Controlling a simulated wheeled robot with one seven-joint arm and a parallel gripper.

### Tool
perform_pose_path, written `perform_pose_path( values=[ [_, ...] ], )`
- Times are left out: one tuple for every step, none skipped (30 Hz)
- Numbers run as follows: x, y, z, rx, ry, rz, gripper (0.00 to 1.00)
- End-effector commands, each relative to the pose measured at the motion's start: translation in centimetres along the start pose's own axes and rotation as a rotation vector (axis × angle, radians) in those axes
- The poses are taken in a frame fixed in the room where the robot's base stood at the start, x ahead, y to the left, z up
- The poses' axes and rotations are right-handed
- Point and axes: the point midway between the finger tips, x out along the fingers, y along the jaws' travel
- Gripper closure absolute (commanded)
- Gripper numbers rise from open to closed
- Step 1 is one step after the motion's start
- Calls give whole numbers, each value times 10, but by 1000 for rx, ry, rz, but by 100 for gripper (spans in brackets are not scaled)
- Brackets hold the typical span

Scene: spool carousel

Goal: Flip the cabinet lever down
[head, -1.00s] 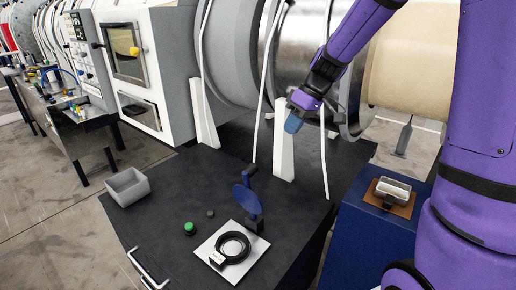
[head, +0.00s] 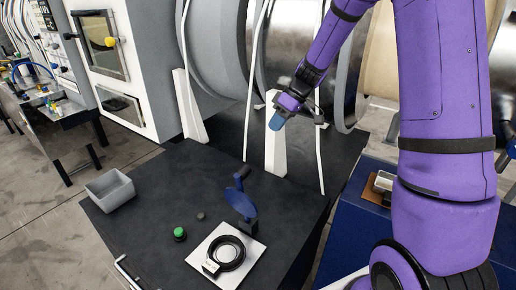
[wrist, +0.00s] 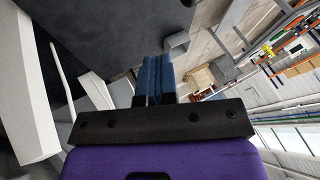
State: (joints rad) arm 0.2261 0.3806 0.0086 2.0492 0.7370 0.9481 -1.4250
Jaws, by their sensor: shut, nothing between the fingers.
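The white and grey cabinet (head: 118,62) stands at the upper left in the head view, with a framed window and a yellow knob (head: 110,41) on its front. A small black handle (head: 70,36) sticks out at its left edge; I cannot tell for certain whether this is the lever or which way it is set. My gripper (head: 277,121) is in the air above the dark table, in front of a white post, well to the right of the cabinet. Its blue fingers (wrist: 158,76) are together and empty in the wrist view. No lever is clear in the wrist view.
The dark table (head: 150,190) holds a grey bin (head: 110,190), a green button (head: 179,233), a blue disc on a stand (head: 241,203) and a black ring (head: 229,253) on a white plate. White strands hang near the large metal drum (head: 300,50). A workbench (head: 50,115) stands at far left.

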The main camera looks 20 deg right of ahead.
Motion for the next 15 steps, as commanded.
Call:
perform_pose_path(
  values=[
    [4,0,0,0,-1,-2,100],
    [7,0,0,0,-1,-2,100],
    [12,-1,0,0,-2,-2,100],
    [16,-1,0,0,-3,-3,100],
    [21,-1,0,1,-4,-4,100],
    [28,-1,1,1,-4,-4,100],
    [33,-1,0,0,-3,-4,100],
    [38,-1,0,0,-4,-4,100],
    [46,-1,0,1,-3,-3,100],
    [52,-1,1,1,-4,-4,100],
    [58,-1,0,0,-4,-4,100],
    [65,-1,0,0,-4,-4,100],
    [71,-1,1,1,-4,-5,100],
    [76,-1,1,2,-5,-4,100],
    [84,-1,1,0,-4,-4,100]
  ],
)
